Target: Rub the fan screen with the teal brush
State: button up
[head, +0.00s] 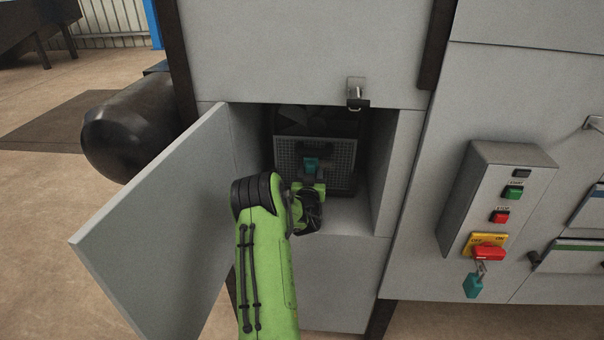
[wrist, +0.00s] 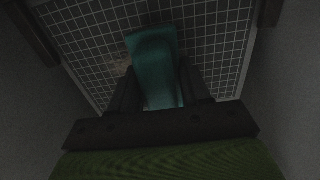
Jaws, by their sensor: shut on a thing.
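The teal brush (wrist: 153,62) is between the fingers of my gripper (wrist: 157,85) in the wrist view, and my gripper is shut on it. In the head view the brush (head: 311,166) shows inside the open cabinet, in front of the fan screen. The fan screen (head: 341,158) is a grey mesh panel low in the compartment. In the wrist view the mesh (wrist: 222,45) fills the background behind the brush. A brownish smudge shows on it just left of the brush. I cannot tell whether the bristles touch the mesh.
The cabinet door (head: 160,215) stands open to the left of my arm. The compartment walls are close on both sides. A latch (head: 356,94) sits above the opening. A control box (head: 495,200) with buttons and a teal tag (head: 472,286) is on the right.

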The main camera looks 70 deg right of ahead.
aim_at(320, 164)
jog(key=s+p, duration=0.1)
jog(key=s, duration=0.1)
jog(key=s+d+p, duration=0.1)
jog(key=s, duration=0.2)
jog(key=s+p, duration=0.1)
jog(key=s, duration=0.1)
jog(key=shift+s+d, duration=0.15)
jog(key=shift+d, duration=0.2)
jog(key=shift+d+b, duration=0.5)
jog(key=shift+d, duration=0.15)
dwell(0.4)
jog(key=shift+r, duration=0.1)
jog(key=w+b, duration=0.3)
jog(key=w, duration=0.1)
jog(key=shift+a+f+b, duration=0.2)
jog(key=shift+a+b, duration=0.1)
jog(key=shift+a, duration=0.05)
jog(key=shift+w+a+r, duration=0.1)
jog(key=shift+w+r, duration=0.15)
jog(key=shift+w, duration=0.2)
jog(key=shift+b, duration=0.3)
